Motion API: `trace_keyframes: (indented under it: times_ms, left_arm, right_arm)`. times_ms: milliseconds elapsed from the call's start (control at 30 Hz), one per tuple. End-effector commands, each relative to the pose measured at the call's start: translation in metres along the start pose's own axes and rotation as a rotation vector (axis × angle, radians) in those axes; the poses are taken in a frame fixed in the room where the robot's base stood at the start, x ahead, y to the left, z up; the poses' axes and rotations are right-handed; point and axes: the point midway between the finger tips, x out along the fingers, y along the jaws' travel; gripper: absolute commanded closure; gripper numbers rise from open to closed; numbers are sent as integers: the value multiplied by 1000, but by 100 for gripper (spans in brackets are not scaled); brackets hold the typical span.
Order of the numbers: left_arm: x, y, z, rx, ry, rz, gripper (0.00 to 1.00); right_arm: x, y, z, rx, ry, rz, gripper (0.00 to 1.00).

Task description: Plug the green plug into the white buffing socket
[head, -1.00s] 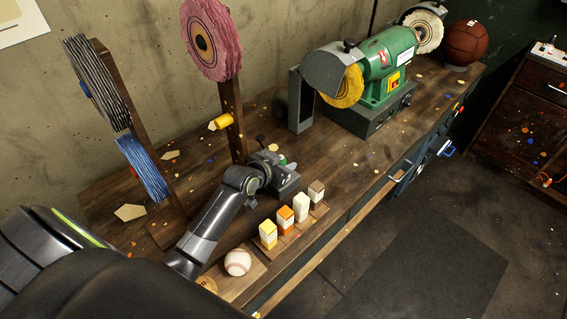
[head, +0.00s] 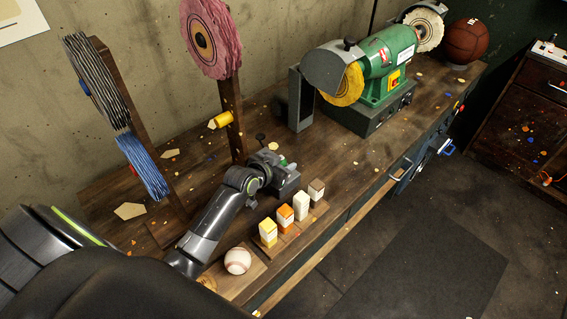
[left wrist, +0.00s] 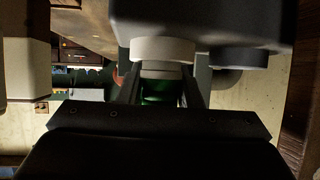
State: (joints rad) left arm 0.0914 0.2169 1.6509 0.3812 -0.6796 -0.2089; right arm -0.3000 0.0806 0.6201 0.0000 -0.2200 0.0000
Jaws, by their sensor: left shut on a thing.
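My left gripper (left wrist: 165,92) is shut on the green plug (left wrist: 158,93), which shows dark green between the fingers in the left wrist view. The white socket (left wrist: 163,49) is a pale ring on a dark grey block, straight beyond the plug. A paler, narrower section sits between the green part and the ring. The plug lines up with the ring and appears to meet it; I cannot tell how deep it sits. In the head view, a bit of green (head: 283,161) shows at the gripper, over the grey block (head: 287,185). My right gripper is not in view.
A dark grey socket (left wrist: 240,58) sits beside the white one. Several small coloured blocks (head: 285,216) and a baseball (head: 238,261) line the bench's front edge. Posts with a pink wheel (head: 205,38) and a blue wheel (head: 143,167) stand behind. A green grinder (head: 385,65) stands farther right.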

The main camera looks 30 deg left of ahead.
Motion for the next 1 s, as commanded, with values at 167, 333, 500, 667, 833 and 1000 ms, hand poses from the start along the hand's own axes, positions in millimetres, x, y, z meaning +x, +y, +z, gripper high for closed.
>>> trace_keyframes:
  times_ms: [167, 333, 500, 667, 833, 1000]
  left_arm:
    - [2, 0, 4, 0, 0, 0, 95]
    - [2, 0, 5, -1, -2, 0, 58]
    - [2, 0, 5, 0, -1, 0, 43]
    - [2, 0, 5, 0, -2, 0, 43]
    - [-3, 0, 4, 1, 0, 0, 43]
    - [-21, 0, 5, 2, 0, -1, 43]
  right_arm:
    - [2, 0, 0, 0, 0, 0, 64]
    - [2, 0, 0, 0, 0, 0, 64]
    - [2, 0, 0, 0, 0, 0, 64]
    - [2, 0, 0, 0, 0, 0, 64]
    - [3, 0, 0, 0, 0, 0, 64]
    - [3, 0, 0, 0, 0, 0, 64]
